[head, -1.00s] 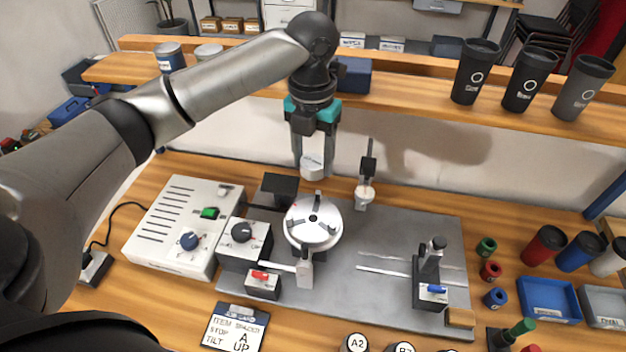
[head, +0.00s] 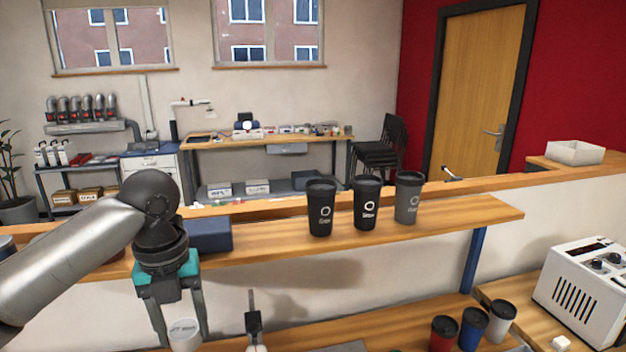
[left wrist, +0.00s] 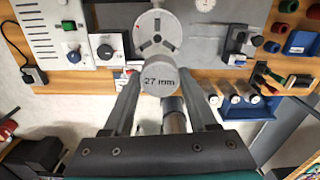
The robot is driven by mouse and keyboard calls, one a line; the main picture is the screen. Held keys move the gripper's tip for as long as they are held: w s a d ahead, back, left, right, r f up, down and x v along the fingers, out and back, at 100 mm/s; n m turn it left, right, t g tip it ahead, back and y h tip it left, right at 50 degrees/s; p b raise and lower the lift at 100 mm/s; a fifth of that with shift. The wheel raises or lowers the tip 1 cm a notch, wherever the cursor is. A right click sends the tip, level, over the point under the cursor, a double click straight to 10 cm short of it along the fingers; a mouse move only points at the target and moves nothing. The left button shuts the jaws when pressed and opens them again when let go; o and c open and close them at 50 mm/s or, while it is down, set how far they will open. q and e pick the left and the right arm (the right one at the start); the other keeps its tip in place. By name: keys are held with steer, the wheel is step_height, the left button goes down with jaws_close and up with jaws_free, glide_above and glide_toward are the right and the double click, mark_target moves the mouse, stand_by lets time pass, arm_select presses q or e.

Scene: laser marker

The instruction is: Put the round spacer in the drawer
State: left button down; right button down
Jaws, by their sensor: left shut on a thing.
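The round spacer (left wrist: 160,82) is a pale grey disc marked "27 mm" in the left wrist view. My left gripper (left wrist: 158,88) is shut on it, with one finger on each side. In the head view the spacer (head: 184,334) hangs between the fingertips of the left gripper (head: 181,322), in front of the wall below the shelf. Across the room, a white drawer cabinet (head: 150,166) and a drawer front (head: 287,149) under the far bench look closed; which drawer is meant cannot be told. My right gripper is not in view.
A round chuck (left wrist: 152,22) lies beyond the spacer in the left wrist view. A wooden shelf (head: 440,216) with several dark tumblers and a blue box (head: 209,235) runs behind the gripper. A white device (head: 586,292) stands at the right.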

arm_select(q)
steer(key=n, duration=0.1)
steer(key=f+n+b, duration=0.1)
steer(key=n, duration=0.1)
steer(key=s+f+n, duration=0.1)
steer(key=shift+d, duration=0.35)
steer(key=s+d+f+n+b, duration=0.2)
steer(key=f+n+b, duration=0.3)
steer(key=n, duration=0.9)
steer(key=s+d+f+n+b, duration=0.1)
steer(key=s+f+n+b, duration=0.4)
steer(key=n, duration=0.9)
steer(key=shift+s+d+f+b, duration=0.2)
steer(key=shift+d+f+b, duration=0.15)
steer(key=shift+f, duration=0.2)
steer(key=shift+d, duration=0.1)
